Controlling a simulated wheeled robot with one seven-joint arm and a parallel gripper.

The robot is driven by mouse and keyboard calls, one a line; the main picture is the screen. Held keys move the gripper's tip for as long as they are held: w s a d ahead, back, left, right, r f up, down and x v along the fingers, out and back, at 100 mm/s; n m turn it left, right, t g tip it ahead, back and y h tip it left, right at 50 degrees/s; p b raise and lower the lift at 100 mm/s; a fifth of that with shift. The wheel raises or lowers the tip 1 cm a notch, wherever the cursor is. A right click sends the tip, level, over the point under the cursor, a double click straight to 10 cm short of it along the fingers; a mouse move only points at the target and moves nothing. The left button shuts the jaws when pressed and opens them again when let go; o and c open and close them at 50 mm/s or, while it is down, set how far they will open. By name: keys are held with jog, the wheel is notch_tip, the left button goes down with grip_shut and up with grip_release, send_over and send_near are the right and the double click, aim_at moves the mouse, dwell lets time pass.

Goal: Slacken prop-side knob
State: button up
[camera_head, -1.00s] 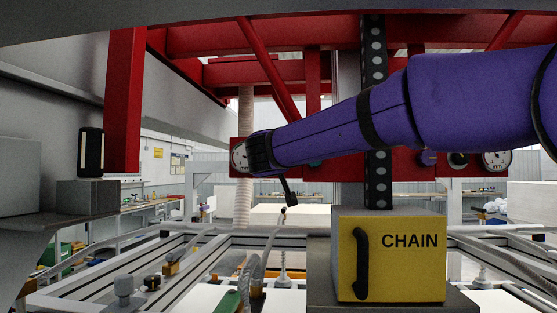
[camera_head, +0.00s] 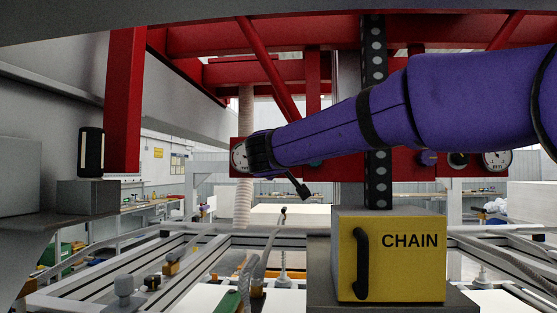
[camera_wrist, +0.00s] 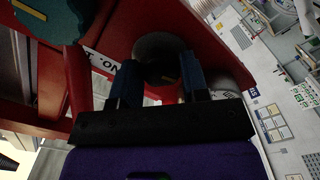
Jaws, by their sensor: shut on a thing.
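A teal knob (camera_wrist: 52,14) with a yellow mark is at the upper left of that view, apart from my gripper.
A yellow box marked CHAIN (camera_head: 400,262) stands below my arm. A black perforated chain (camera_head: 374,50) hangs behind the arm. Rails and hoses lie below.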

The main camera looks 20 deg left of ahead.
jog(key=o, duration=0.6)
jog(key=shift+o, duration=0.2)
jog(key=v, duration=1)
jog(key=shift+s, duration=0.4)
